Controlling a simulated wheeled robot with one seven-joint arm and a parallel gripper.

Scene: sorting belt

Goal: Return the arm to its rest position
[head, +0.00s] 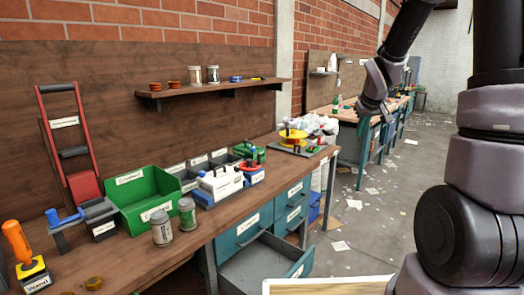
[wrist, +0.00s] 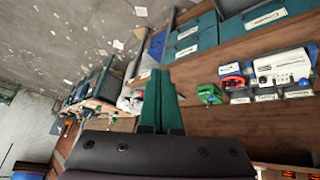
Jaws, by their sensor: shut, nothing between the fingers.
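My gripper (head: 363,125) hangs in the air at the upper right of the head view, fingers pointing down, with the far bench behind it in the picture. In the wrist view its two green fingers (wrist: 160,76) lie together, shut and with nothing between them. My arm comes down to it from the upper right. No contact between the gripper and any object shows.
The near workbench (head: 128,262) carries a green bin (head: 150,215), two jars, a red rack (head: 68,135) and a white device (head: 220,185). A shelf (head: 215,88) is on the wall. A lower drawer (head: 262,262) stands open. The paper-strewn floor (head: 375,215) is otherwise open.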

